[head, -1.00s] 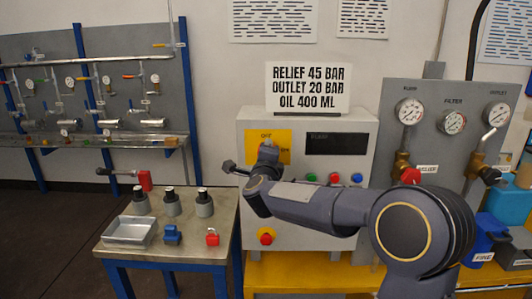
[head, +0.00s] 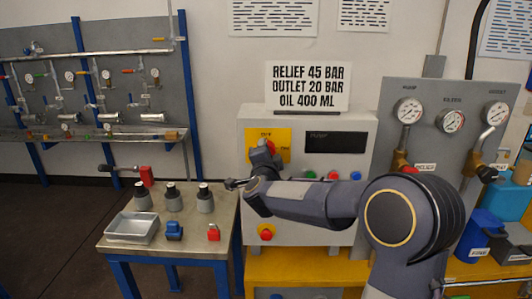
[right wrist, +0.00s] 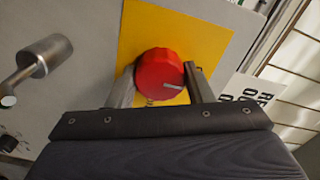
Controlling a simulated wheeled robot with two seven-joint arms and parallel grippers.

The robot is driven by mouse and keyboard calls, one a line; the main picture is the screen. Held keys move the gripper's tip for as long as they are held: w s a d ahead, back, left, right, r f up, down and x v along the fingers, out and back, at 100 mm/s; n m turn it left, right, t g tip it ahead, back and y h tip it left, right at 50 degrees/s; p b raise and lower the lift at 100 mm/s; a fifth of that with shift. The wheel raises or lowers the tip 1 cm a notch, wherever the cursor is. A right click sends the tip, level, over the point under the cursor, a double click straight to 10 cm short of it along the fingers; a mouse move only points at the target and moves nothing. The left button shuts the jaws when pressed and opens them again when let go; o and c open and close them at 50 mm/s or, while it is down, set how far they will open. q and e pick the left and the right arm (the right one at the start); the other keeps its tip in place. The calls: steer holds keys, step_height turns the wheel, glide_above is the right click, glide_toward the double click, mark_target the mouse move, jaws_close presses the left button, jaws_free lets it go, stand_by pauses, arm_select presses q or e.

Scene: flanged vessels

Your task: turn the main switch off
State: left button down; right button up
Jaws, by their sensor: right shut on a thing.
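The main switch is a red round knob (right wrist: 160,75) with a pale mark, on a yellow plate (right wrist: 205,40) in the right wrist view. In the head view the yellow plate (head: 282,137) is at the upper left of the grey cabinet (head: 365,130); only a bit of red knob shows beside my gripper. My right gripper (right wrist: 161,84) has one finger on each side of the knob and is shut on it. It also shows in the head view (head: 266,153), where my wrist and forearm hide part of the cabinet front. My left gripper is in neither view.
A metal cylinder with a rod (right wrist: 40,60) sticks out near the plate. The cabinet has coloured buttons (head: 333,175) and a lower red button (head: 266,232). A gauge panel (head: 425,120) stands right. A bench with a metal tray (head: 132,228) and vessels stands left.

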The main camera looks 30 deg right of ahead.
steer(key=shift+f, duration=0.15)
steer(key=o, duration=1)
steer(key=b+v, duration=0.1)
steer(key=v, duration=0.7)
